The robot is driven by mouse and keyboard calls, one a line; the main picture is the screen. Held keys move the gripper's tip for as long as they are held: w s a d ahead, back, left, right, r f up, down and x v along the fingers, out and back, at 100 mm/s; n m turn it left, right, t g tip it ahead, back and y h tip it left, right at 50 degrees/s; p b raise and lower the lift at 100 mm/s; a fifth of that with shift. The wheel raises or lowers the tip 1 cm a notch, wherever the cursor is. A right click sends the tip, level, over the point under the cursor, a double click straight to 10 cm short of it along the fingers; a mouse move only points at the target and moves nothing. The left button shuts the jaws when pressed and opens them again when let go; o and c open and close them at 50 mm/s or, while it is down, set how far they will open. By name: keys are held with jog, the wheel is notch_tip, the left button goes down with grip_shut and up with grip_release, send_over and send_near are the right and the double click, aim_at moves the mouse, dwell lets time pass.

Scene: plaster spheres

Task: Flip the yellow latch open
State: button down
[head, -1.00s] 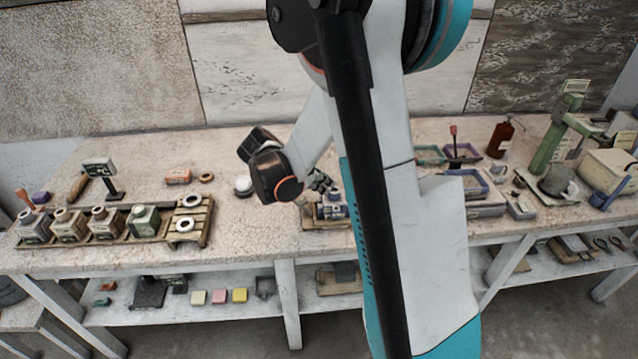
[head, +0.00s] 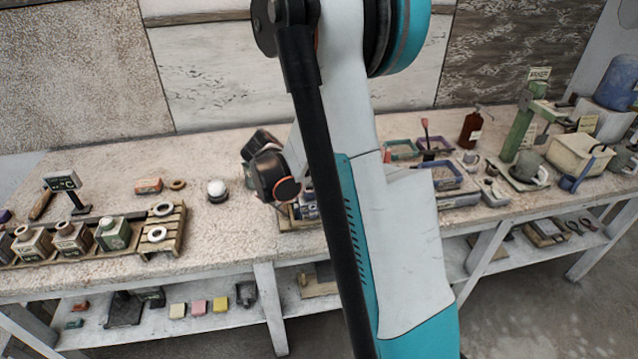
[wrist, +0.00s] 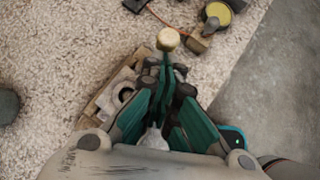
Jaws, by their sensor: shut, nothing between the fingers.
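I cannot make out a yellow latch for certain. In the wrist view, a pale yellow knob (wrist: 168,39) shows just beyond my gripper (wrist: 164,76), whose teal and black fingers are shut and empty. I cannot tell whether the knob belongs to a latch or whether the fingers touch it. A wooden fixture (wrist: 98,106) with a grey ringed part lies beneath and left of the fingers. A round yellow disc (wrist: 217,14) with a dark rim sits at the top right. In the head view, my arm hides my fingers and most of the fixture (head: 288,222).
Trays, a green stand (head: 521,130) and a cream box (head: 578,155) fill the right. The bench edge runs close beside the fixture.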

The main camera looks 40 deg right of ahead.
jog(key=shift+s+d+r, duration=0.1)
jog(key=shift+s+d+r+y+p, duration=0.1)
jog(key=shift+s+d+y+p, duration=0.1)
jog(key=shift+d+y+p, duration=0.15)
jog(key=s+d+m+t+y, duration=0.1)
jog(key=s+d+t+y, duration=0.2)
jog(key=d, duration=0.4)
jog(key=shift+s+f+y+p, duration=0.25)
jog(key=shift+s+y+p, duration=0.15)
jog(key=shift+s+y, duration=0.5)
jog(key=shift+w+d, duration=0.15)
